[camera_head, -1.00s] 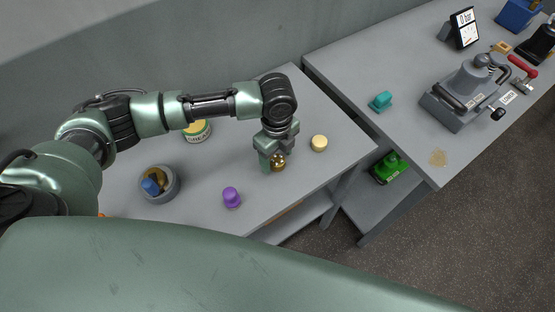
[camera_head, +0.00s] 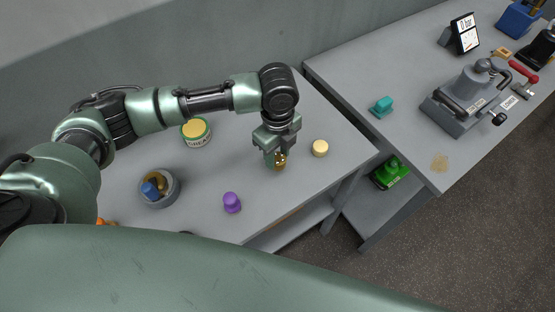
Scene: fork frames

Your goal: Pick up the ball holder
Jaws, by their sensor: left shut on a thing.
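A small shiny gold piece (camera_head: 281,161), which I take for the ball holder, is in the jaws of my left gripper (camera_head: 275,159). The gripper points down over the right part of the near grey table and is shut on the piece. Its fingers hide part of the piece. I cannot tell whether the piece touches the tabletop or is just above it. My right gripper is not in view.
On the near table (camera_head: 200,218) stand a pale yellow cylinder (camera_head: 320,148), a purple knob-like piece (camera_head: 232,202), a grey bowl (camera_head: 172,196) with blue and gold pieces, and a labelled tin (camera_head: 196,132). A teal piece (camera_head: 381,106) sits on the other table.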

